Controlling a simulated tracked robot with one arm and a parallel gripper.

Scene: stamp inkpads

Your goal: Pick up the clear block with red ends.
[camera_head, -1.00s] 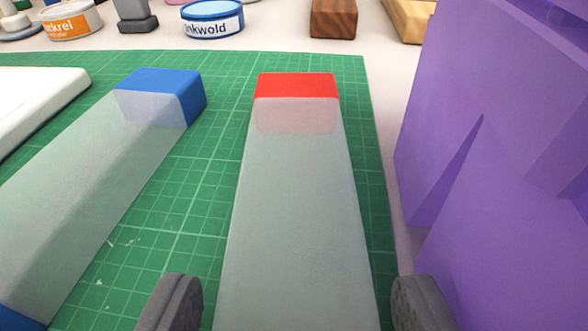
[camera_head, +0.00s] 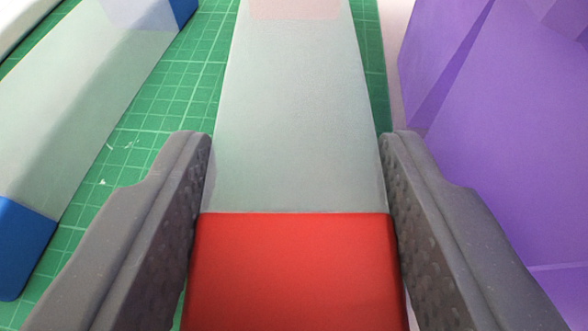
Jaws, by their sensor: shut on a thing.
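The clear block with red ends (camera_head: 295,120) lies lengthwise away from me over the green mat. Its near red end fills the bottom middle of the view, and its far end is cut off at the top edge. My gripper (camera_head: 296,150) is shut on this block, one grey finger against each long side, near the near red end. I cannot tell whether the block is still resting on the mat.
A clear block with blue ends (camera_head: 80,95) lies to the left on the green cutting mat (camera_head: 165,110), with a strip of bare mat between. A large purple object (camera_head: 500,120) stands close on the right. A white thing shows at the top left corner.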

